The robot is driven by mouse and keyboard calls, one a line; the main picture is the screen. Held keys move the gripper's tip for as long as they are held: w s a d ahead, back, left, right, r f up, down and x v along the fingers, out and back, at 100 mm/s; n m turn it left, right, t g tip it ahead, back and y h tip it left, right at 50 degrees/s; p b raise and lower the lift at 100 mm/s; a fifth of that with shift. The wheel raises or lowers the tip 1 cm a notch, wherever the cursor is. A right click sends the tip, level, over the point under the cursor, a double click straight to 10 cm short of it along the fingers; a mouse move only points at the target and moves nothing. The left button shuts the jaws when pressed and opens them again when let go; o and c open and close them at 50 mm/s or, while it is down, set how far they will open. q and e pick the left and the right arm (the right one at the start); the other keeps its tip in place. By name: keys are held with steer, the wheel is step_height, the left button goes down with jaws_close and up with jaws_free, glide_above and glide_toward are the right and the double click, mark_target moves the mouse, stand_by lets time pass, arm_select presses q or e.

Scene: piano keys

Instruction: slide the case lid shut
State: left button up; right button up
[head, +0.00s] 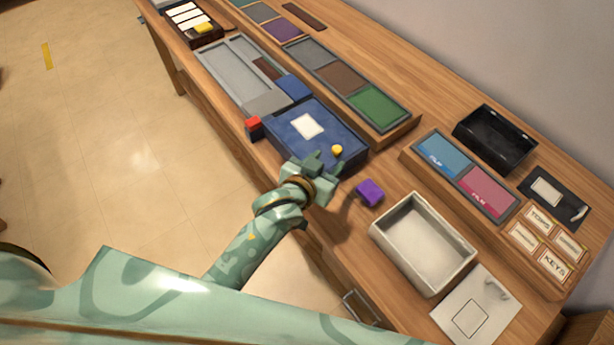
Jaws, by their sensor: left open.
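A blue lid-like panel (329,133) with a white label (307,126) and a small yellow knob (337,150) lies on the wooden bench near its front edge. A long grey open case or tray (228,68) adjoins it on the upper left; I cannot tell exactly how the two connect. My left gripper (316,163) is open at the panel's near edge, just left of the yellow knob. Its fingers overlap the panel in the picture; whether they touch it is unclear. My right gripper is not in view.
A red block (254,125) sits at the panel's left corner. A purple block (369,192) and an empty cream tray (423,243) lie to the right. A divided tray (408,124) with coloured panels lies behind. A black bin (496,138) stands farther right.

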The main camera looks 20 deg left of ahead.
arm_select(q)
steer(key=p+v, duration=0.2)
steer(key=v, duration=0.8)
steer(key=shift+s, duration=0.3)
steer(key=shift+a, duration=0.1)
steer(key=shift+r, duration=0.15)
steer(key=s+a+f+m+g, duration=0.1)
steer(key=s+a+f+g, duration=0.15)
steer(key=s+f, duration=0.7)
steer(key=s+a+f+g, duration=0.1)
steer(key=s+f+g, duration=0.15)
steer(key=f, duration=1.35)
steer(key=s+a+f+g+y, duration=0.1)
steer(key=s+a+f+g, duration=0.1)
steer(key=s+a+f, duration=0.2)
steer(key=s+a+f+g+y, duration=0.1)
steer(key=s+f, duration=0.4)
steer(key=s, duration=0.6)
steer(key=s+a+f+g+y, duration=0.1)
steer(key=s+a+f+g, duration=0.3)
steer(key=s, duration=0.4)
steer(key=a+f, duration=0.1)
steer(key=a, duration=0.1)
steer(key=shift+a+f, duration=0.35)
steer(key=shift+a, duration=0.05)
